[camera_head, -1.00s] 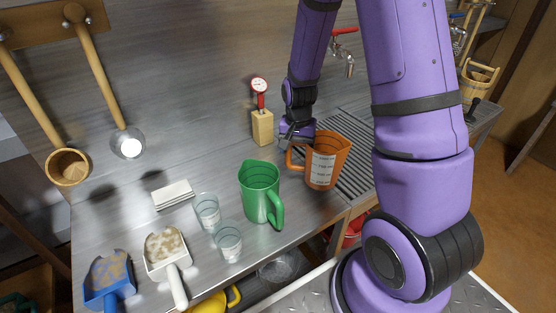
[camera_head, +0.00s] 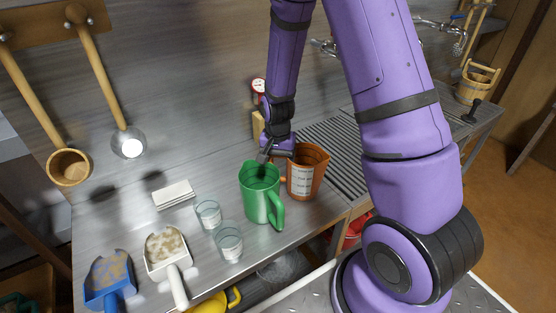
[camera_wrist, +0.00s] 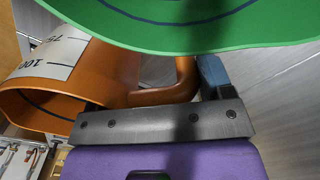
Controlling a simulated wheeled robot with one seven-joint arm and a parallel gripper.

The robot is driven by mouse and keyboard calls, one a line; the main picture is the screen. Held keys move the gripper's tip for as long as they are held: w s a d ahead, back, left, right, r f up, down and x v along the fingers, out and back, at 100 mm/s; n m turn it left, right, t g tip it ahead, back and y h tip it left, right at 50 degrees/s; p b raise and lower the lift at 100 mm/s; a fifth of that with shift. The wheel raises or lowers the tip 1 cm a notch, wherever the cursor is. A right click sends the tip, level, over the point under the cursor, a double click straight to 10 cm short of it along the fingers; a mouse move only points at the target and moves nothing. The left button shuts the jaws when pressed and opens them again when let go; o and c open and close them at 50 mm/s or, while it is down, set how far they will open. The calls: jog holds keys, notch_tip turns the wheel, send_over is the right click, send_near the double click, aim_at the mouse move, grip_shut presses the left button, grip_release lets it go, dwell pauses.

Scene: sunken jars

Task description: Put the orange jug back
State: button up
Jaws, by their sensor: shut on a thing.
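The orange jug (camera_head: 303,177) is just right of the green jug in the head view, upright, with a white measuring label on its side. My gripper (camera_head: 268,156) is at its left, behind the green jug's rim, shut on the orange jug's handle. In the wrist view the orange jug (camera_wrist: 115,70) fills the left and its handle runs to my gripper (camera_wrist: 205,85). The handle is largely hidden in the head view. I cannot tell whether the orange jug's base touches the counter.
The green jug (camera_head: 260,195) stands very close on the left; its rim (camera_wrist: 200,35) crosses the top of the wrist view. Two clear beakers (camera_head: 229,241) (camera_head: 208,214) stand front left. A gauge (camera_head: 258,88) on a wooden block is behind my gripper. A ribbed drainboard (camera_head: 335,150) lies right.

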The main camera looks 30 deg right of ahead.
jog(key=shift+f, duration=0.1)
jog(key=o, duration=1.5)
notch_tip(320, 180, up, 13)
jog(key=shift+a+f, duration=0.1)
jog(key=shift+f, duration=0.05)
jog(key=s+a+r+n+t, duration=0.1)
jog(key=s+r+n, duration=0.1)
jog(key=s+r, duration=0.4)
jog(key=s+a+r+n+t, duration=0.1)
jog(key=s+r+n, duration=0.15)
jog(key=r, duration=0.65)
jog(key=shift+s+a+r+n+t, duration=0.2)
jog(key=shift+s+r+n+t, duration=0.75)
jog(key=shift+s, duration=1.6)
jog(key=shift+s+a+r+n+t, duration=0.15)
jog(key=shift+s+r+n, duration=0.25)
jog(key=shift+s+r, duration=1.65)
jog(key=shift+s+a+r+n+t, duration=0.2)
jog(key=shift+s+r+n+t, duration=0.4)
jog(key=shift+s, duration=2.5)
